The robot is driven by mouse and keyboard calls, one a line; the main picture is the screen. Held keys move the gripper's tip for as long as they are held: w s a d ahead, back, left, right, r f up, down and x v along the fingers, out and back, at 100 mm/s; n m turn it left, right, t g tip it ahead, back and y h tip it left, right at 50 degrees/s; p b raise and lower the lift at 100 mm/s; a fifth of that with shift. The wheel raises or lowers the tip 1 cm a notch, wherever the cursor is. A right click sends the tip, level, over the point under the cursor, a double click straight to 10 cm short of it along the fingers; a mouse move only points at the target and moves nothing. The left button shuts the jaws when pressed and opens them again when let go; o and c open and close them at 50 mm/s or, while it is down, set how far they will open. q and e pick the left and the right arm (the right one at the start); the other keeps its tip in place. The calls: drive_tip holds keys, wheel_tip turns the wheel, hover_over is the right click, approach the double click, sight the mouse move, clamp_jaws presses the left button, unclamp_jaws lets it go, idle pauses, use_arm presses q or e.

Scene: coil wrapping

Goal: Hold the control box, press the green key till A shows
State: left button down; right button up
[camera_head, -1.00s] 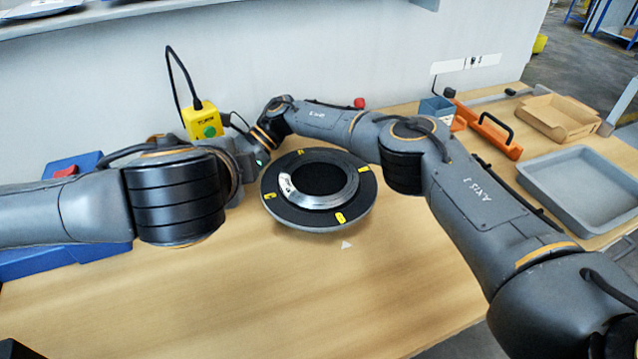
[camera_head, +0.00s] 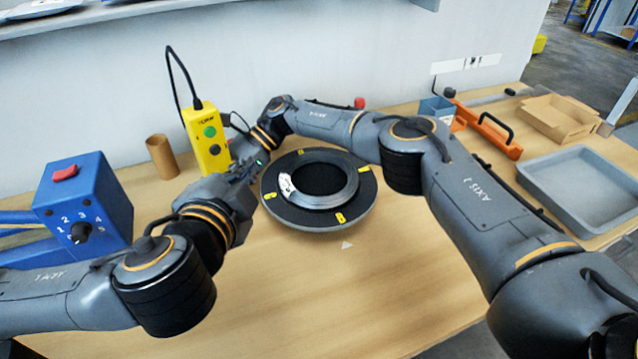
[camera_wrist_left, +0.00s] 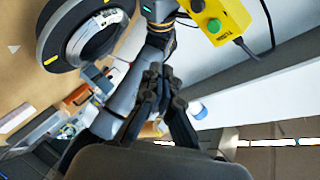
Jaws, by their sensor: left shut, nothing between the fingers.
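The yellow control box (camera_head: 207,142) stands near the wall, with a green key (camera_head: 210,131) above a black key. In the left wrist view the box (camera_wrist_left: 231,14) and its green key (camera_wrist_left: 214,25) are at the upper right. My left gripper (camera_head: 254,164) is shut and empty, below right of the box and apart from the green key. Its closed fingers show in the left wrist view (camera_wrist_left: 160,72). My right arm reaches in beside the box; its gripper (camera_head: 248,139) is mostly hidden, and I cannot tell its grip. The round turntable (camera_head: 318,220) carries a coil (camera_head: 347,190) and yellow letter tags, too small to read.
A blue box with a dial (camera_head: 88,205) is at the left, and a brown tube (camera_head: 161,157) stands by the wall. A grey tray (camera_head: 590,205), a cardboard box (camera_head: 560,118) and an orange tool (camera_head: 487,133) are at the right. The front table is clear.

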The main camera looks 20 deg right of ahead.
sight(210, 132)
use_arm(q)
drive_tip(key=shift+n+t, duration=0.3)
drive_tip(key=shift+w+a+r, duration=0.1)
drive_tip(key=shift+w+a, duration=0.35)
drive_tip(key=shift+w, duration=0.9)
drive_tip(key=shift+w+a, duration=0.5)
drive_tip(key=shift+w, duration=0.8)
drive_tip(key=shift+w+a+r, duration=0.1)
drive_tip(key=shift+w+a, duration=0.35)
drive_tip(key=shift+w, duration=0.9)
drive_tip(key=shift+w, duration=0.1)
drive_tip(key=shift+w+a, duration=0.15)
drive_tip(key=shift+w, duration=0.15)
